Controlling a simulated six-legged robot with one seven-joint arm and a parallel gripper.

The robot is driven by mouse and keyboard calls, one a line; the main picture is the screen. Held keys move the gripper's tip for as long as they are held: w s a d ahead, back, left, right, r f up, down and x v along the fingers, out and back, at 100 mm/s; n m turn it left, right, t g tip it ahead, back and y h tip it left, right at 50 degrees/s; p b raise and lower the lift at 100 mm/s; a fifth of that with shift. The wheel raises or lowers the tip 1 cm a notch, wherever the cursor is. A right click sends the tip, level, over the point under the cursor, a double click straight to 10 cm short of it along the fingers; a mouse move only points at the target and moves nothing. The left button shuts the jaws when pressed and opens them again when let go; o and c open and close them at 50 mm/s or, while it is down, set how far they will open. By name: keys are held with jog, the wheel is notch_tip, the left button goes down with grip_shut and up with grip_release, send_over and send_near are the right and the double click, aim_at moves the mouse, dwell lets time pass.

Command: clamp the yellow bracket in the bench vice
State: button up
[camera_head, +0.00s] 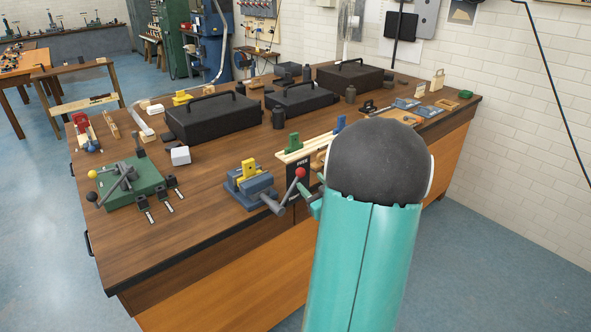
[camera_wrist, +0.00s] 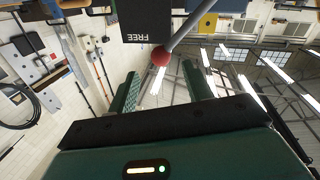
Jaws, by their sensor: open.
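The yellow bracket (camera_head: 249,170) stands upright at the jaws of the blue bench vice (camera_head: 252,190), near the bench's front edge. I cannot tell whether the jaws press on it. The vice handle slants up from the screw to a red ball knob (camera_head: 300,173). My gripper (camera_head: 311,197) is beside this knob, partly hidden by my teal arm. In the wrist view my gripper (camera_wrist: 160,72) has its two green fingers apart, with the red knob (camera_wrist: 161,56) in line with the gap near the tips. Contact is not visible. The yellow bracket (camera_wrist: 207,23) shows beyond the handle.
A black panel (camera_wrist: 146,22) lettered FREE is close to the knob. A wooden rack with green and blue pieces (camera_head: 305,148) stands behind the vice. A green fixture (camera_head: 130,186) sits left; black cases (camera_head: 213,118) line the back.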

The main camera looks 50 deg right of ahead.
aim_at(298, 170)
jog(key=x, duration=0.9)
jog(key=shift+a, duration=0.1)
grip_shut()
